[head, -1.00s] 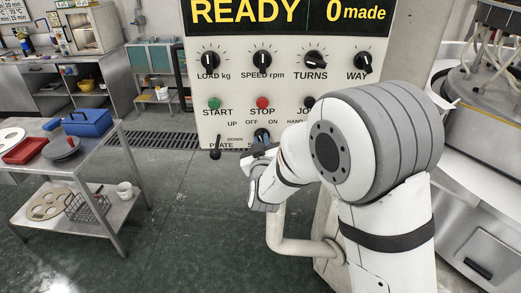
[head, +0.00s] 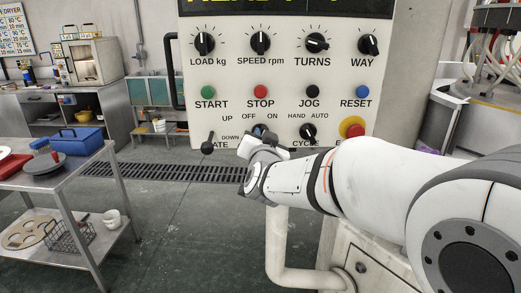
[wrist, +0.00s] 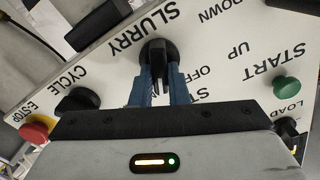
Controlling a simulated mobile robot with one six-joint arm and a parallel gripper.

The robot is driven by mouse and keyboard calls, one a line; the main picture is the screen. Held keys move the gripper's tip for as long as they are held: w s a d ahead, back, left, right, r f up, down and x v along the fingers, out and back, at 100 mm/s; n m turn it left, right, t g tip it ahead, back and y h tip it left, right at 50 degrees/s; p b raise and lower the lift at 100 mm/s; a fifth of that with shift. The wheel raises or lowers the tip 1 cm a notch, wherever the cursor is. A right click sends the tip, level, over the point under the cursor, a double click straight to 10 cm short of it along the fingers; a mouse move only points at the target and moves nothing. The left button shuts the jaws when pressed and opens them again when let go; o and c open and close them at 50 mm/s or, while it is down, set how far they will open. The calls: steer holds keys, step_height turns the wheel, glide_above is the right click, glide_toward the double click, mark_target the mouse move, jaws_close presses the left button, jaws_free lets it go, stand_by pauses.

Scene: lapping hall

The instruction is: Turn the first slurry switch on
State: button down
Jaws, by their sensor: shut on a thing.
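The OFF label shows beside the knob; whether the bar points at OFF or ON I cannot tell. In the head view my gripper (head: 259,133) is at the panel's lower edge, under the OFF and ON labels, and hides most of the knob and its name.
The cycle knob (head: 307,132) and red emergency stop (head: 352,127) sit close on the right. The plate lever (head: 209,142) is on the left. START (head: 208,92) and STOP (head: 260,91) buttons are above. A cart (head: 75,178) stands at left.

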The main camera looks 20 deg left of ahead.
steer(key=shift+m+b, duration=0.5)
steer(key=shift+f, duration=0.1)
steer(key=c, duration=1.4)
jaws_free()
steer(key=v, duration=0.7)
steer(key=shift+s+d+b, duration=0.15)
steer(key=shift+s+b, duration=0.15)
steer(key=shift+s, duration=0.05)
steer(key=shift+d, duration=0.15)
